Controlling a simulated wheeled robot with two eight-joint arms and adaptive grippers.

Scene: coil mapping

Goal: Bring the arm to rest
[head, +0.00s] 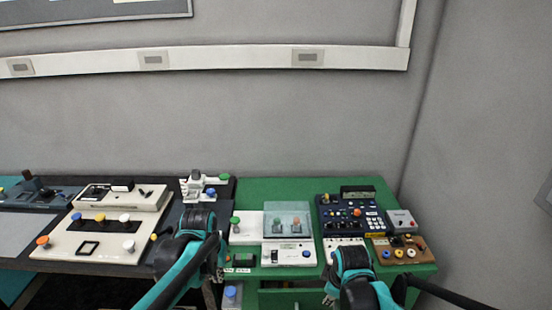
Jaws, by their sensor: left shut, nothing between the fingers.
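My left arm (189,245), black and teal, comes up from the bottom, in front of the seam between the dark bench and the green table. My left gripper (218,274) is small in view, shut and empty, near the green table's front left edge. My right arm (357,275) rises at the bottom right in front of the green table. My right gripper (328,299) shows only in part at the bottom, and its jaw state is unclear. I see nothing held in it.
The green table (262,188) carries a clear-covered box (288,212), a dark blue instrument (350,215), a brown terminal board (402,250) and a white switch unit (289,254). The dark bench (225,187) holds a cream panel (70,247) with coloured knobs. A grey wall stands behind.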

